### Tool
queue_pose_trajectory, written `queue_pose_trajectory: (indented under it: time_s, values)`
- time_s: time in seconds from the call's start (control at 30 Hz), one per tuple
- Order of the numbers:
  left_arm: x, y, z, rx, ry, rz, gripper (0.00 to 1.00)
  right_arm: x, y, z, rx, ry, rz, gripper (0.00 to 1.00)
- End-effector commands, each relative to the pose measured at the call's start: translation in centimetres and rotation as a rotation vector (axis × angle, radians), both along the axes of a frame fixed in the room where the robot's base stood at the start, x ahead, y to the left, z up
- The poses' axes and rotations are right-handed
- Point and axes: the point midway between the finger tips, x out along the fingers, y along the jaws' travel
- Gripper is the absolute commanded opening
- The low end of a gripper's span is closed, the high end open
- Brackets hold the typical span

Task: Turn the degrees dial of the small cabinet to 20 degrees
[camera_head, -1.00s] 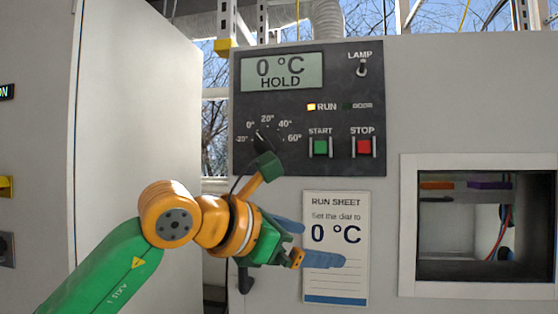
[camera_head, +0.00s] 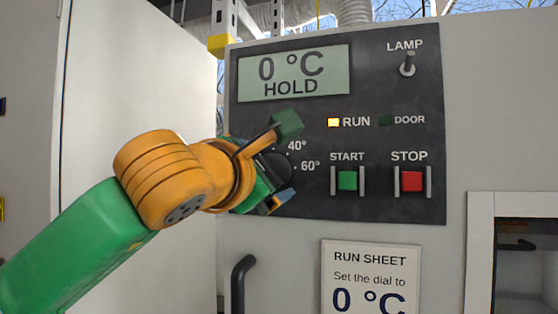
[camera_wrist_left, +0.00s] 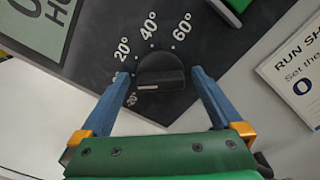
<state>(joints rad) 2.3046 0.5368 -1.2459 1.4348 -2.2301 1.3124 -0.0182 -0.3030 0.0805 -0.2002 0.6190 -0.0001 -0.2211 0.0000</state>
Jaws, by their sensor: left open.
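The degrees dial (camera_wrist_left: 160,70) is a dark round knob on the cabinet's black panel, with a white mark toward its left side in the left wrist view. Printed marks for 20°, 40° and 60° arc around it; lower marks are partly hidden. In the head view my left gripper (camera_head: 280,198) covers most of the dial. In the wrist view my left gripper (camera_wrist_left: 160,72) is open, its blue fingers on either side of the dial, with gaps showing. The display (camera_head: 294,74) reads 0 °C HOLD. My right gripper is not in view.
The START button (camera_head: 347,181) and STOP button (camera_head: 411,181) sit right of the dial, between metal guards. A lamp switch (camera_head: 407,65) is above them. The run sheet (camera_head: 369,285) below reads 0 °C. A black handle (camera_head: 240,282) projects below the panel.

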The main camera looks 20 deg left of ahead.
Motion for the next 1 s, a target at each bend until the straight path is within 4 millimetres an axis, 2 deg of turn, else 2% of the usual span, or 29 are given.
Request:
queue_pose_trajectory:
  time_s: [0.13,0.17,0.4,0.43,0.77,1.0]
  values:
    - [-0.01,-0.01,-0.1,0.0,0.0,0.0,1.0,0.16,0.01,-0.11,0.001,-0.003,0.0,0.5]
    - [-0.01,-0.01,-0.11,0.0,0.0,0.0,0.95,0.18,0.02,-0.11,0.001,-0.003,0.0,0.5]
    - [-0.03,-0.04,-0.1,-0.001,0.0,-0.001,0.3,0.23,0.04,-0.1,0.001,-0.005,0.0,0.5]
    - [-0.03,-0.03,-0.09,-0.001,0.0,-0.001,0.23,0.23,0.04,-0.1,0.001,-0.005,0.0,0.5]
    - [-0.04,-0.06,-0.09,0.065,-0.002,-0.001,0.23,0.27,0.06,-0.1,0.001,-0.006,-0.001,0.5]
    - [-0.04,-0.11,-0.13,0.235,-0.007,-0.003,0.23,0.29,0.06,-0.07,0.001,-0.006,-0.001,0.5]
